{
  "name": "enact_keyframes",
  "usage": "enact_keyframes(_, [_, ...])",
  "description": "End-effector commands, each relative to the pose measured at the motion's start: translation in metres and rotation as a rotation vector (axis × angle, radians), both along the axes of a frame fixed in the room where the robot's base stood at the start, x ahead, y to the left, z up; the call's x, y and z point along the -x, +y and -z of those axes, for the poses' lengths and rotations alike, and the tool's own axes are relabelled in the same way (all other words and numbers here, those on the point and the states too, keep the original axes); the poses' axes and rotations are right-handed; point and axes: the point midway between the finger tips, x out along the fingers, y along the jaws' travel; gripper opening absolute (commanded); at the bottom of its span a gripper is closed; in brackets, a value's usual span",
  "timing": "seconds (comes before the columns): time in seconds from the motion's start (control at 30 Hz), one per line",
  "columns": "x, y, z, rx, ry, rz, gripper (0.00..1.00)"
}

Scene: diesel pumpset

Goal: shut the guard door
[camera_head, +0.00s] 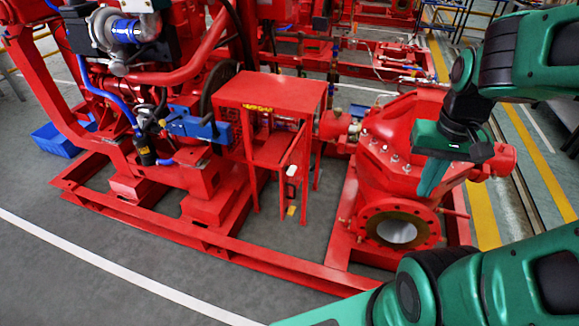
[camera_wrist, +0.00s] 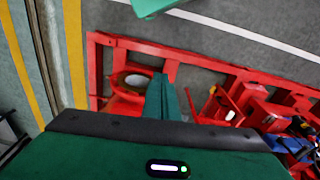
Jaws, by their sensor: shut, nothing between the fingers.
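The red guard (camera_head: 268,92) is a box-shaped housing with a flat top, between the engine and the pump. Its guard door (camera_head: 304,185) stands ajar at the guard's front right side, with a white handle (camera_head: 291,171) on it. In the wrist view the white handle (camera_wrist: 230,115) shows right of my fingers, on the red door area. My gripper (camera_head: 428,190) is shut and empty, pointing down over the pump, to the right of the door and clear of it. Its green fingers also show in the wrist view (camera_wrist: 160,95). The door's hinge side is hard to make out.
The red base frame (camera_head: 200,240) runs along the floor. The engine (camera_head: 150,80) fills the left. Grey floor in front of the frame is clear.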

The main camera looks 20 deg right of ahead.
Motion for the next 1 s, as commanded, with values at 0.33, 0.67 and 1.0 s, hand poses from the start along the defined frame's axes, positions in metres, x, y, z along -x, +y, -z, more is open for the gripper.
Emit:
enact_keyframes(0.33, [-0.156,0.035,0.07,0.048,-0.26,-0.07,0.0])
enact_keyframes(0.67, [-0.252,0.118,0.121,-0.132,-0.514,-0.042,0.0])
enact_keyframes(1.0, [-0.276,0.142,0.133,-0.201,-0.58,-0.012,0.0])
